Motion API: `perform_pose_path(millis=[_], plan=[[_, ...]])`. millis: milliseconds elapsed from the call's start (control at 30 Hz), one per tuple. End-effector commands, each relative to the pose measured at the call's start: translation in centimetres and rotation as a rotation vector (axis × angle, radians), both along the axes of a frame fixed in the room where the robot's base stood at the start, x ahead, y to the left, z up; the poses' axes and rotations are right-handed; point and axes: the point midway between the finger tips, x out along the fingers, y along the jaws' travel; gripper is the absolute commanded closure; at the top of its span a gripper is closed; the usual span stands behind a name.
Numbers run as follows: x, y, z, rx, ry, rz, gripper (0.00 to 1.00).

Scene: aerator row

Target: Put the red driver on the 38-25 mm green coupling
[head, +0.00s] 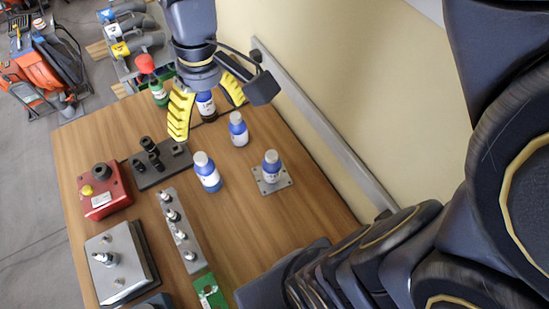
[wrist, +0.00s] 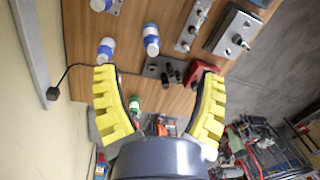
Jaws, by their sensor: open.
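My gripper (head: 210,118) is open, with yellow ribbed fingers spread apart, above the far part of the wooden table. In the wrist view the open fingers (wrist: 154,67) have nothing held between them. A rounded red piece (head: 145,63) at the table's far end may be the red driver; I cannot tell for sure. A small green bottle-like thing (head: 159,92) is just in front of it, and shows in the wrist view (wrist: 134,105). I cannot make out a green coupling or any size marking. Grey pipe pieces with blue and yellow bands (head: 121,49) lie beyond the table.
Blue bottles with white caps (head: 207,172) stand on the table; one is on a metal plate (head: 288,182). A red box with a black button (head: 104,190), a dark block with black fittings (head: 160,163) and metal plates are at left. A wall is at right.

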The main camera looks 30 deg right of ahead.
Motion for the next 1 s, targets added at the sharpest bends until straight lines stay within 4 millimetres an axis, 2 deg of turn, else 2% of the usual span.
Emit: perform_pose_path(millis=[33,100,200,333,467,1000], plan=[[-2.9,-0.6,-0.2,-0.024,0.018,-0.039,0.3],[-6.2,-1.4,-0.7,-0.054,0.047,-0.095,0.3],[-10.0,-2.3,-1.5,-0.091,0.082,-0.163,0.3],[-12.9,-2.9,-2.4,-0.117,0.11,-0.218,0.3],[-13.8,-3.1,-2.6,-0.125,0.119,-0.238,0.3],[-13.8,-3.1,-2.7,-0.124,0.121,-0.236,0.3]])
